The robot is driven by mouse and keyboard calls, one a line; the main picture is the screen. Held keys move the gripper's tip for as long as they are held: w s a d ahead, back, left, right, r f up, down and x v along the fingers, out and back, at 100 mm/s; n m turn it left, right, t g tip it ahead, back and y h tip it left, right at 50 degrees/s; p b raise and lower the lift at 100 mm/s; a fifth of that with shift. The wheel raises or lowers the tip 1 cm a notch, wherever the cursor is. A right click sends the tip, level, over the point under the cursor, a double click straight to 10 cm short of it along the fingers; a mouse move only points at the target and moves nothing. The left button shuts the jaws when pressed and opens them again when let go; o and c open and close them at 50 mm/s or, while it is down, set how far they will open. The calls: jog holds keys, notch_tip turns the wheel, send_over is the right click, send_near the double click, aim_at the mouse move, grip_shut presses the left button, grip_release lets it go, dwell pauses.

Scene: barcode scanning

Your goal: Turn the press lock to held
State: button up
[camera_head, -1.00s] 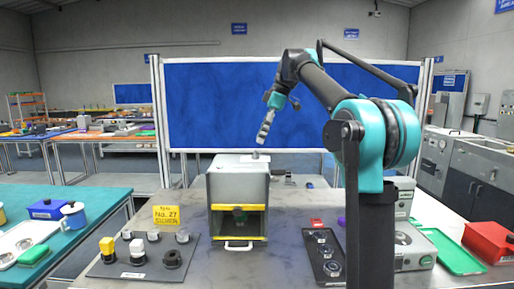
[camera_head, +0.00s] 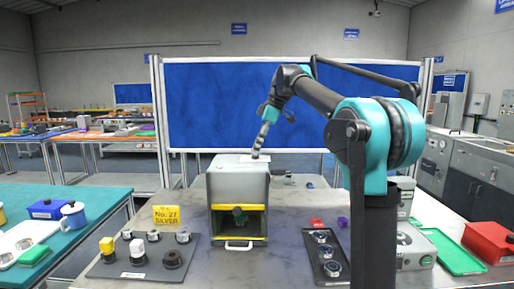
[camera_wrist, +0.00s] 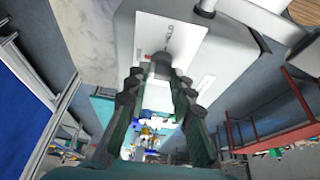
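The press (camera_head: 238,182) is a grey box with a yellow-framed opening, standing mid-table in the head view. Its lock, a small dark knob (camera_wrist: 161,66), stands on the white plate (camera_wrist: 192,38) on top of the press in the wrist view. Lettering ending in "LD" shows beside the knob; I cannot tell the lock's setting. My gripper (camera_head: 256,155) points down at the press top. In the wrist view my gripper's fingertips (camera_wrist: 158,78) are apart, one on each side of the knob. A small gap seems to show, and contact is not clear.
A dark board with several knobs (camera_head: 108,270) lies left of the press, with a yellow sign (camera_head: 166,214) behind it. A dark tray (camera_head: 312,262) with round parts lies to the right. A green tray (camera_head: 455,252) and red box (camera_head: 490,240) are further right.

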grip_shut()
jog(key=m+t, duration=0.1)
jog(key=m, duration=0.2)
jog(key=shift+s+m, duration=0.15)
jog(key=shift+m, duration=0.25)
jog(key=m+t, duration=0.1)
jog(key=m, duration=0.1)
jog(key=m+t+h, duration=0.1)
jog(key=m, duration=0.2)
jog(key=shift+s+a, duration=0.1)
jog(key=shift+a, duration=0.05)
jog(key=m+h, duration=0.1)
jog(key=m, duration=0.1)
jog(key=m+t, duration=0.1)
jog(key=m, duration=0.2)
jog(key=shift+a+h, duration=0.15)
jog(key=shift+h, duration=0.25)
jog(key=shift+m+h, duration=0.8)
jog(key=shift+m, duration=1.3)
